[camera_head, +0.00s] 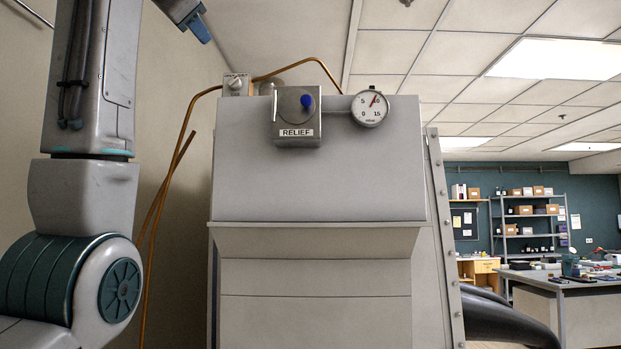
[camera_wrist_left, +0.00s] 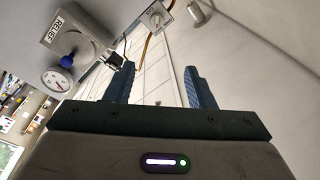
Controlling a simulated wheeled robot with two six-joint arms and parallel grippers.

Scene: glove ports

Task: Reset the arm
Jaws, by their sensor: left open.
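My left arm rises along the left side of the head view, and my left gripper (camera_head: 197,24) shows only in part at the top, left of and above the relief box. In the left wrist view both blue fingers of the left gripper (camera_wrist_left: 159,70) stand wide apart with nothing between them. My right gripper is not in view.
A grey cabinet (camera_head: 318,170) fills the middle. On it are a RELIEF box (camera_head: 297,118) with a blue knob, a dial gauge (camera_head: 370,108) and a small switch box (camera_head: 236,85). Copper tubing (camera_head: 178,160) runs down its left. Shelves (camera_head: 530,220) and a workbench (camera_head: 575,283) stand far right.

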